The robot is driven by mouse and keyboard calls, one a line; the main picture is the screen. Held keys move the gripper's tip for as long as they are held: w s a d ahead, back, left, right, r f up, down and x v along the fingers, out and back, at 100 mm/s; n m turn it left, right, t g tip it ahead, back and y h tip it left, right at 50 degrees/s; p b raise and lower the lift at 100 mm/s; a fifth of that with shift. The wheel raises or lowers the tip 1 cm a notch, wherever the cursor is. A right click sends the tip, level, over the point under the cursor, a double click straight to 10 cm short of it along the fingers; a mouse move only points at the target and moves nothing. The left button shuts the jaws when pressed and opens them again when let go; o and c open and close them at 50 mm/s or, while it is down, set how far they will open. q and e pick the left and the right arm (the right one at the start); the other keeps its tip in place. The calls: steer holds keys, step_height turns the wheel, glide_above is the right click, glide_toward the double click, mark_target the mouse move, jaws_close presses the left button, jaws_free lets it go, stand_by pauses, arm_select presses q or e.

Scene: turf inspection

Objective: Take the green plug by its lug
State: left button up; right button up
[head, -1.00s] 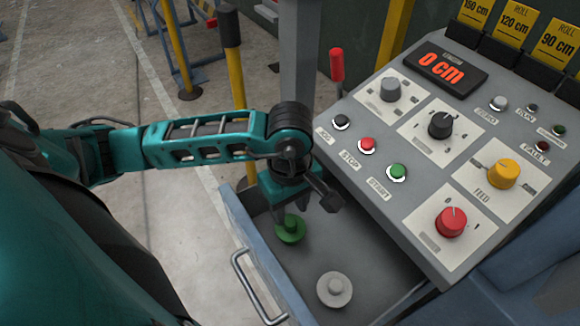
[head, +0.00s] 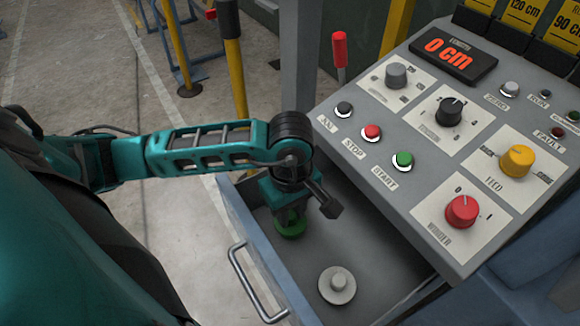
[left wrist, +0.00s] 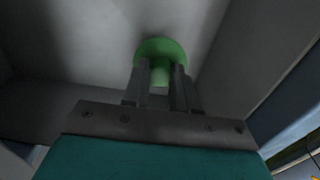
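The green plug (head: 291,230) is a round disc with a lug, standing on the floor of the grey tray (head: 300,264). My left gripper (head: 289,216) points down over it and hides most of the lug in the head view. In the left wrist view, the plug's disc (left wrist: 160,46) shows beyond the fingertips. The lug (left wrist: 160,75) is between the two fingers of my left gripper (left wrist: 160,68). The fingers look apart, with a small gap beside the lug. My right gripper is not in view.
A grey plug (head: 337,284) stands in the tray to the right of the green one. The sloping control panel (head: 400,205) with knobs and buttons rises close to the right. A metal handle (head: 252,284) is on the tray's left outer side.

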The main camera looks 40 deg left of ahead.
arm_select(q)
jaws_close()
steer(key=shift+r+p, duration=2.25)
steer(key=shift+r, duration=1.3)
